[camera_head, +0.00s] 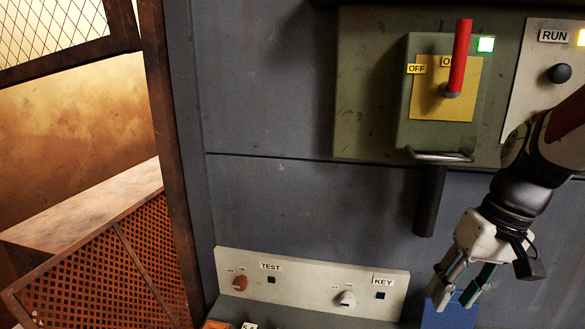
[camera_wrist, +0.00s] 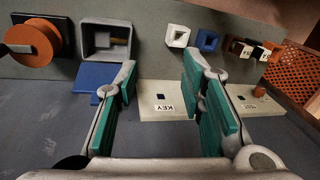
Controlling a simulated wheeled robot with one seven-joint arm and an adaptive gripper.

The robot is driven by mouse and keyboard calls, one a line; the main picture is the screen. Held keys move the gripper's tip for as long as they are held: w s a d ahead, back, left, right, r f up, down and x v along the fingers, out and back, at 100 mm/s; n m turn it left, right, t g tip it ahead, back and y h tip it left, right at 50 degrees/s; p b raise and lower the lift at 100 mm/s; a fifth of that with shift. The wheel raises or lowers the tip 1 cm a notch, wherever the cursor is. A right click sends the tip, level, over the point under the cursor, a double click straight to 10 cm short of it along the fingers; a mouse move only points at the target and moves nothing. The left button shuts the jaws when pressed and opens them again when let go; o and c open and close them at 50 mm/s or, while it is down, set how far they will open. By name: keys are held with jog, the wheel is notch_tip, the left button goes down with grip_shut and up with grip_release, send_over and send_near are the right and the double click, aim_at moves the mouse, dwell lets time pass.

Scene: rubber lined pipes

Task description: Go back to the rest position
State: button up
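My gripper (camera_head: 453,298) hangs at the lower right of the head view, in front of the grey wall and pointing down. In the wrist view its two green-padded fingers (camera_wrist: 160,85) are apart with nothing between them. A switch box (camera_head: 420,115) on the wall above left of it has a red lever (camera_head: 459,58) standing upright by the ON side. A green light (camera_head: 486,44) is lit beside the lever. A blue piece (camera_head: 452,315) shows behind and below the fingertips, partly hidden.
A white panel (camera_head: 313,282) with TEST and KEY labels is left of my gripper. A RUN panel (camera_head: 540,85) is at upper right. The wrist view shows an orange reel (camera_wrist: 33,42), a grey open box (camera_wrist: 88,38) and small blocks. A rusty mesh (camera_head: 110,270) stands at left.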

jog(key=s+a+r+n+t+h, duration=0.1)
jog(key=s+a+r+t+h, duration=0.1)
jog(key=s+a+r+t, duration=0.2)
jog(key=s+a+r, duration=0.3)
jog(key=s+a, duration=0.2)
jog(key=shift+a+t, duration=0.3)
jog(key=shift+t, duration=0.1)
